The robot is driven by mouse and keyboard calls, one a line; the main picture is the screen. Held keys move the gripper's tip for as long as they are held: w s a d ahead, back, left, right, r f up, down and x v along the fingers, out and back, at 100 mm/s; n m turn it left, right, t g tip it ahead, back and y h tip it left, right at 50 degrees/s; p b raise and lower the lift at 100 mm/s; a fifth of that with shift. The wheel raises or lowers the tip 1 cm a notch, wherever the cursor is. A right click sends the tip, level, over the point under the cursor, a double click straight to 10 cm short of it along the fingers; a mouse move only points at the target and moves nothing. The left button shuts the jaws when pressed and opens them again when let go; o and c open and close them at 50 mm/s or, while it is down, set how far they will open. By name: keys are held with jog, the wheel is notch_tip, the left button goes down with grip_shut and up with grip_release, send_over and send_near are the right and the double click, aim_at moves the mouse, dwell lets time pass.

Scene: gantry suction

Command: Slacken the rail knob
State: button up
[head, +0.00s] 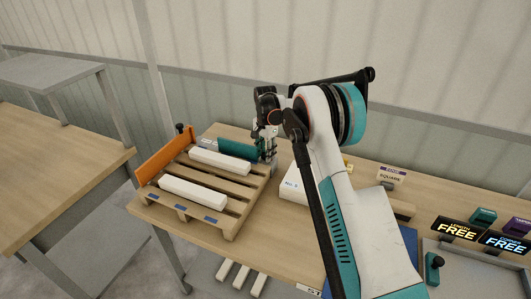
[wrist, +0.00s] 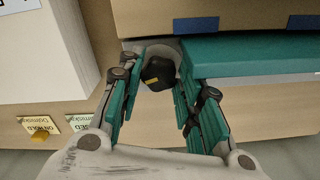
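A dark knob (wrist: 158,73) with a small yellow mark shows in the wrist view, at the end of the teal rail (wrist: 250,58). The teal rail (head: 238,149) also shows in the head view, along the pallet's back edge. My gripper (wrist: 160,68) is open, with one finger on each side of the knob, and its fingertips reach about level with it. Slim gaps seem to separate fingers and knob; contact is hard to judge. In the head view my gripper (head: 268,150) is at the rail's right end and hides the knob.
A wooden pallet (head: 230,222) carries two white bars (head: 193,190). An orange rail (head: 166,154) with a black knob (head: 180,127) stands at its left. A white box (head: 293,187) is close right of my gripper. Signs (head: 457,229) and small blocks (head: 483,215) fill the table's right side.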

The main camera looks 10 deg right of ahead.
jog(key=o, duration=0.4)
notch_tip(320, 180, up, 12)
dwell(0.5)
jog(key=shift+r, duration=0.15)
jog(key=s+r+n+t+b, duration=0.1)
jog(key=s+r+n+t, duration=0.15)
jog(key=s+r, duration=0.7)
jog(key=s+r+n+t+b, duration=0.1)
jog(key=s+r+n+b, duration=0.3)
jog(key=s, duration=1)
jog(key=s+f+n+t, duration=0.2)
jog(key=s+f, duration=0.2)
jog(key=s, duration=0.7)
jog(key=s+f+n+t, duration=0.1)
jog(key=s+f, duration=0.3)
jog(key=s, duration=0.8)
jog(key=shift+s+d+f+n+t, duration=0.15)
jog(key=shift+s+d+n+t, duration=0.2)
jog(key=shift+n, duration=0.3)
